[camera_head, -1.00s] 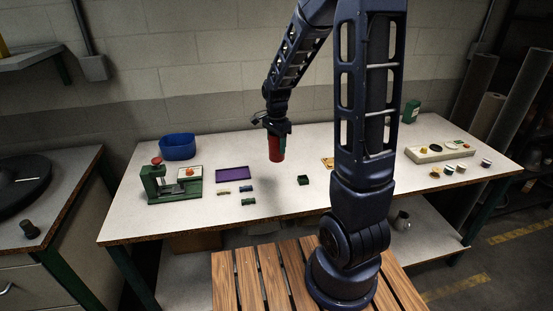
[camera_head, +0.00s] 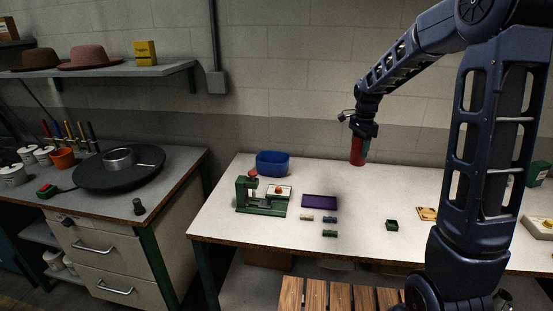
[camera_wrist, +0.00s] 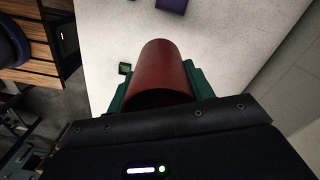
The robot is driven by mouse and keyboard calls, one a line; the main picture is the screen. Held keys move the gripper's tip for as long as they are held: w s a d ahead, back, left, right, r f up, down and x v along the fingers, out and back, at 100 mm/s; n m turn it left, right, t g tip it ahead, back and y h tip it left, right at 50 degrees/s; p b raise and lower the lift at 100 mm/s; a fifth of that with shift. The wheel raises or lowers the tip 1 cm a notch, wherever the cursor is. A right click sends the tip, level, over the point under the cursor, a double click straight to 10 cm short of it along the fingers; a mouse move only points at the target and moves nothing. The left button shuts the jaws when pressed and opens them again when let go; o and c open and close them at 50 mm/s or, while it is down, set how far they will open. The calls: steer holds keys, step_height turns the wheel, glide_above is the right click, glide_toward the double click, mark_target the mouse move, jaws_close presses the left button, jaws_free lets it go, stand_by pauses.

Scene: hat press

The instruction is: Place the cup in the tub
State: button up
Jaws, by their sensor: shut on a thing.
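A red cup (camera_head: 357,152) is held in my gripper (camera_head: 362,143), above the back part of the white table. In the wrist view the red cup (camera_wrist: 160,75) lies between the green fingers of my gripper (camera_wrist: 158,88), which are shut on it. The blue tub (camera_head: 272,164) stands on the table's back left, to the left of the cup and apart from it. The tub's inside is only partly visible from the head view. The tub cannot be made out in the wrist view.
A green press (camera_head: 262,197) stands in front of the tub. A purple tray (camera_head: 319,201), small blocks (camera_head: 330,220) and a green box (camera_head: 392,225) lie on the white table (camera_head: 240,222). A side bench holds a black turntable (camera_head: 90,172). The wall is close behind.

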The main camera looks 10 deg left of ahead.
steer(key=w+a+r, duration=0.1)
steer(key=w+a, duration=0.7)
steer(key=w, duration=0.2)
glide_above(278, 159)
steer(key=s+d, duration=0.1)
steer(key=s, duration=0.5)
step_height(278, 159, down, 3)
steer(key=shift+m, duration=0.4)
step_height(278, 159, down, 19)
steer(key=shift+w+d+f, duration=0.1)
steer(key=shift+w+f, duration=0.05)
steer(key=shift+f, duration=0.05)
steer(key=shift+f, duration=0.15)
steer(key=o, duration=1)
